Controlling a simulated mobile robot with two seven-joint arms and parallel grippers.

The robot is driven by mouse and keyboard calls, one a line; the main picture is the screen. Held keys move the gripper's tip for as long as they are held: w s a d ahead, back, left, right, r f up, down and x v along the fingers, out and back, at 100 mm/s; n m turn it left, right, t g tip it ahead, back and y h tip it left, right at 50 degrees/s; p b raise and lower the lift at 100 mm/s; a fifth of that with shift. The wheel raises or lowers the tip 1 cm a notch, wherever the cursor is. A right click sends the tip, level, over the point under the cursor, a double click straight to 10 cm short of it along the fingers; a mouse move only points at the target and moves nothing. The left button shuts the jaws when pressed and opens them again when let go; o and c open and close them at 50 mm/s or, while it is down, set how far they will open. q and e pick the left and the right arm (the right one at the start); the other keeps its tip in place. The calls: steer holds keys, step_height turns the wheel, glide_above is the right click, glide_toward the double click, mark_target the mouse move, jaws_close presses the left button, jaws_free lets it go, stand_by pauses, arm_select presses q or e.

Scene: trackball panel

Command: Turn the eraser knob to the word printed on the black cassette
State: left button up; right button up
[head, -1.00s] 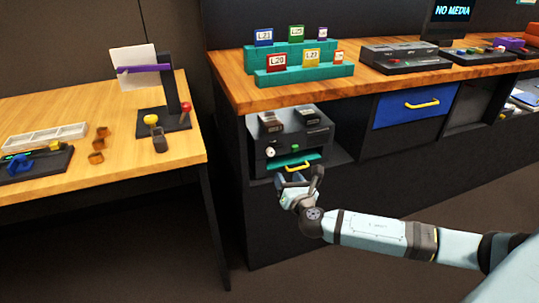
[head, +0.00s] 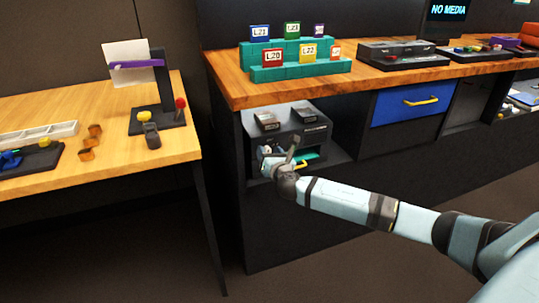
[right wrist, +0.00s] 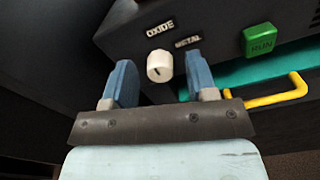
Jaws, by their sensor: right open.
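The eraser (head: 316,139) is a dark box in the low cubby under the right counter. In the right wrist view its white knob (right wrist: 160,66) sits below the printed words OXIDE (right wrist: 160,29) and METAL (right wrist: 188,42); its exact pointing is unclear. Two dark cassettes (head: 267,121) (head: 304,112) lie on top of the eraser; their print is too small to read. My right gripper (right wrist: 162,82) is open, with one finger on each side of the knob in that view; contact is not visible. In the head view it covers the knob's area. My left gripper is not in view.
A green RUN button (right wrist: 261,40) and a teal drawer with a yellow handle (right wrist: 279,92) are right of the knob. The cubby's side wall stands close on the left. A blue drawer (head: 408,104) is further right.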

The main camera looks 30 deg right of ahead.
steer(key=c, duration=0.9)
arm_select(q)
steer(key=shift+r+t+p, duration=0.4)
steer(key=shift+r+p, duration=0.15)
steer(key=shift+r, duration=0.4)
arm_select(e)
steer(key=shift+d+f+m, duration=0.1)
steer(key=shift+f+m, duration=0.05)
steer(key=shift+m, duration=4.5)
steer(key=shift+f+m, duration=0.1)
steer(key=shift+m, duration=4.55)
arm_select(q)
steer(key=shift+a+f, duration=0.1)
arm_select(e)
steer(key=o, duration=0.9)
